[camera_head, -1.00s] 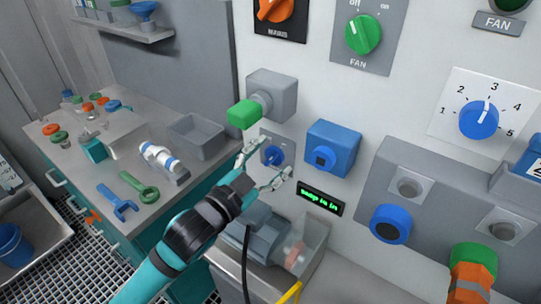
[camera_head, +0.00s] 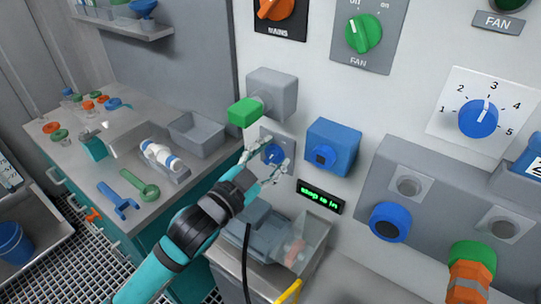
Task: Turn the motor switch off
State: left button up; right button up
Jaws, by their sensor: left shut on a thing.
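A small blue rotary knob (camera_head: 273,154) sits on a grey wall plate (camera_head: 267,133), above a grey motor-like machine (camera_head: 262,232). I take it for the motor switch; I can read no label on it. My left gripper (camera_head: 266,158) has its light fingers on either side of this knob and is shut on it. The fingers hide part of the knob and plate, so its pointer cannot be made out. My right gripper is not in view.
Orange MAINS (camera_head: 274,8) and green FAN (camera_head: 363,33) knobs are higher. A bench (camera_head: 85,175) with tools stands at left.

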pick_arm(q)
jog(key=shift+r+n+p, duration=0.2)
jog(key=shift+n+p, duration=1.2)
jog(key=n+p, duration=0.3)
jog(key=shift+w+a+n, duration=0.15)
jog(key=shift+a+n, duration=0.05)
jog(key=shift+n, duration=0.1)
jog(key=n+p, duration=0.2)
jog(key=n, duration=0.1)
jog(key=shift+w+a+f, duration=0.1)
jog(key=shift+w+a, duration=0.05)
jog(key=shift+a+f+n+p, duration=0.1)
jog(key=shift+n+p, duration=0.45)
jog(key=shift+n, duration=0.75)
jog(key=o, duration=1.1)
jog(key=v, duration=1.2)
